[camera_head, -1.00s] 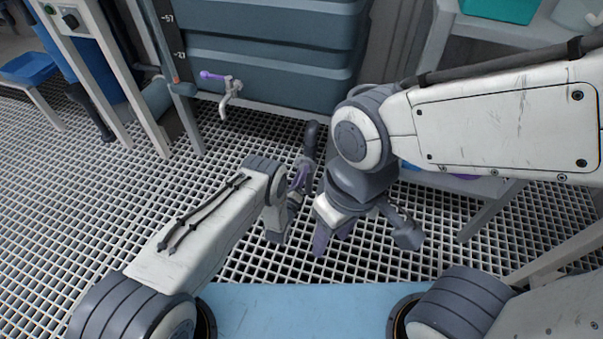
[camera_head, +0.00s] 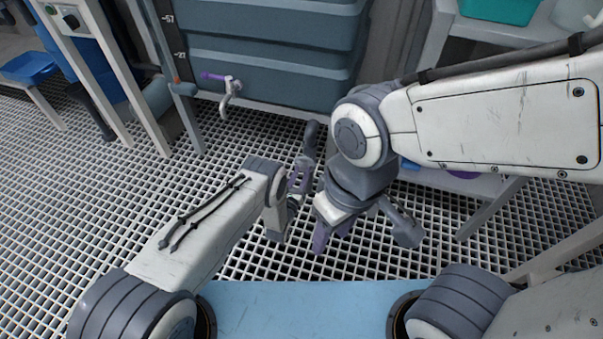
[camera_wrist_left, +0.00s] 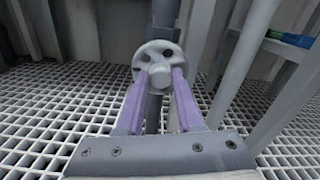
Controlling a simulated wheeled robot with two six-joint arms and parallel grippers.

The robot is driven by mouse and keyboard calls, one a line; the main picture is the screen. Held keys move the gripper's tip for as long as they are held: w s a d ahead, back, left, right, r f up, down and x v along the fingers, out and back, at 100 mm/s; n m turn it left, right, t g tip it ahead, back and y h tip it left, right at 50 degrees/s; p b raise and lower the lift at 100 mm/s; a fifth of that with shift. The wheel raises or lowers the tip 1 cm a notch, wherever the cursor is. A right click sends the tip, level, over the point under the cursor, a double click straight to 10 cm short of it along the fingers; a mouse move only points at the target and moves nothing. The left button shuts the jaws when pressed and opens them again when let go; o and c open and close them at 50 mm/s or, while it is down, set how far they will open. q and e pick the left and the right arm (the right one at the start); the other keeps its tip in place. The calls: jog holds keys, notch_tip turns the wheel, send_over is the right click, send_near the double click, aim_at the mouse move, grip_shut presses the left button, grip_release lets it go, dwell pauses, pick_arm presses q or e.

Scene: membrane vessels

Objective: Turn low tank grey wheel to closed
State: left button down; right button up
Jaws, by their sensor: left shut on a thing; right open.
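The grey wheel (camera_wrist_left: 158,57) has a round face with holes and a central knob in the left wrist view. My left gripper (camera_wrist_left: 158,82) is shut on it, one purple finger at each side of the knob. A dark upright pipe (camera_wrist_left: 165,14) stands behind the wheel. In the head view my left gripper (camera_head: 301,176) is near the middle, beside a dark rounded pipe end (camera_head: 310,135); the wheel cannot be made out there. My right gripper (camera_head: 332,238) is open and empty, lower and to the right, with its purple fingers pointing down.
A large blue-grey tank (camera_head: 270,60) stands at the back, with a small purple-handled tap (camera_head: 228,90) at its front. Frame legs (camera_head: 115,105) stand on the left, a shelf (camera_head: 470,183) on the right. The grating floor (camera_head: 85,215) at left is open.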

pick_arm(q)
jog(key=shift+s+f, duration=0.1)
jog(key=shift+s, duration=0.05)
dwell(0.3)
jog(key=c, duration=0.5)
grip_release()
jog(key=shift+c, duration=0.2)
